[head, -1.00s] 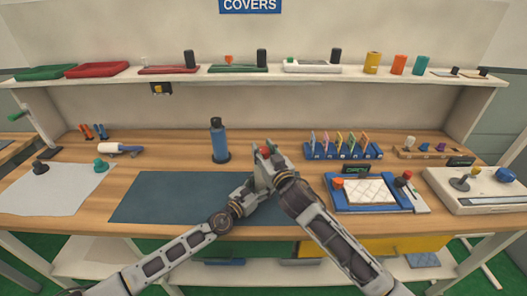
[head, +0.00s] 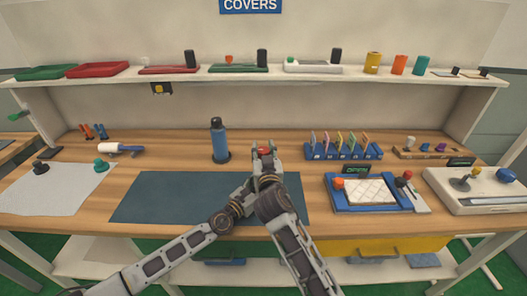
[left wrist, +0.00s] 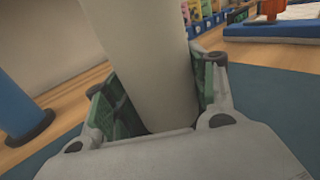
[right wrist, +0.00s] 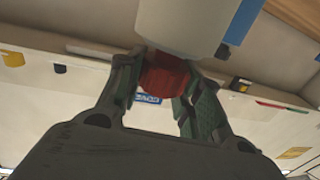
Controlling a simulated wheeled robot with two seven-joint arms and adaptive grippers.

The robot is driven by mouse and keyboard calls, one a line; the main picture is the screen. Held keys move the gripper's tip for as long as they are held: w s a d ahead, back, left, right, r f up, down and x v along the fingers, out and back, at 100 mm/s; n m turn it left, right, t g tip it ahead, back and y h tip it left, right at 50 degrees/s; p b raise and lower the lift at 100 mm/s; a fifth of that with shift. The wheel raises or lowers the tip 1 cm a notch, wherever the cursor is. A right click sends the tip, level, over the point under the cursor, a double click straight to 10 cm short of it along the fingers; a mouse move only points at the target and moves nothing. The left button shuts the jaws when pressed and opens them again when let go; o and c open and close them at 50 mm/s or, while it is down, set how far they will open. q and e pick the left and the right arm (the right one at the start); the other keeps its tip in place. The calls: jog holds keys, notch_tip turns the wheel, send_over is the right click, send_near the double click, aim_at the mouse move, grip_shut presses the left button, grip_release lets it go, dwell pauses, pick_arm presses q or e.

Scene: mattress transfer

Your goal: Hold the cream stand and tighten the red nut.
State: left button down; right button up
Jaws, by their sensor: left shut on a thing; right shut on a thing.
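The cream stand (left wrist: 150,60) is a thick pale column standing between the fingers of my left gripper (left wrist: 160,110), which is shut on it. The stand also shows at the top of the right wrist view (right wrist: 185,22). The red nut (right wrist: 165,75) sits against the stand's end, between the fingers of my right gripper (right wrist: 160,85), which is shut on it. In the head view the red nut (head: 264,150) shows between the right fingertips. There, my right arm hides most of the stand and much of my left gripper.
A blue bottle (head: 219,140) stands to the left of the grippers. A dark mat (head: 160,197) lies in front. To the right are a blue rack (head: 345,150) and a blue tray with a white quilted pad (head: 370,190). A shelf (head: 225,76) runs above the back.

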jog(key=shift+h, duration=0.3)
dwell(0.5)
jog(key=o, duration=1.1)
jog(key=shift+c, duration=0.2)
jog(key=shift+n+g+y, duration=0.55)
jog(key=shift+n+y, duration=0.6)
jog(key=shift+y, duration=0.75)
jog(key=shift+n+g+y, duration=0.55)
jog(key=shift+n+y, duration=0.6)
jog(key=shift+y, duration=0.75)
jog(key=shift+d+n+g+y, duration=0.15)
jog(key=shift+n+g+y, duration=0.4)
jog(key=shift+y, duration=0.25)
jog(key=shift+v, duration=6.05)
jog(key=w+d+f+n+t+h, duration=0.1)
jog(key=w+d+n+h, duration=0.1)
jog(key=w+h, duration=0.4)
jog(key=w+d+n+t+h, duration=0.1)
jog(key=w+d+t+h, duration=0.1)
jog(key=w+h, duration=0.5)
jog(key=shift+w+d+f+n+h, duration=0.3)
jog(key=shift+f+n+h, duration=0.1)
jog(key=shift+h, duration=0.3)
